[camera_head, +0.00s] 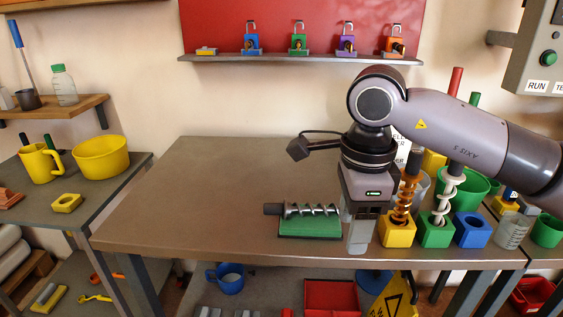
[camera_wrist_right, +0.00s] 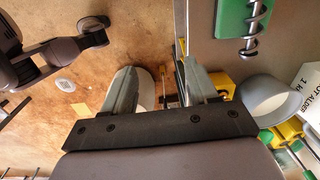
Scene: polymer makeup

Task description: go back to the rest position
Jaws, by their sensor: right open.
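My right gripper (camera_head: 360,232) points down at the front of the grey table (camera_head: 190,200), between a green holder (camera_head: 310,228) and a yellow block (camera_head: 397,230). In the right wrist view its two fingers (camera_wrist_right: 158,72) are apart with nothing held between them. A metal screw (camera_head: 312,210) lies on the green holder, and both also show in the wrist view. An orange screw (camera_head: 404,195) stands in the yellow block and a pale screw (camera_head: 446,195) in a green block (camera_head: 436,231). My left gripper is not in view.
A blue block (camera_head: 473,231) and a clear beaker (camera_head: 512,231) stand further right. A green bucket (camera_head: 476,186) is behind them. The table's left half is clear. A yellow bowl (camera_head: 101,157) and mug (camera_head: 38,162) sit on the left bench. A control box (camera_head: 535,60) hangs upper right.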

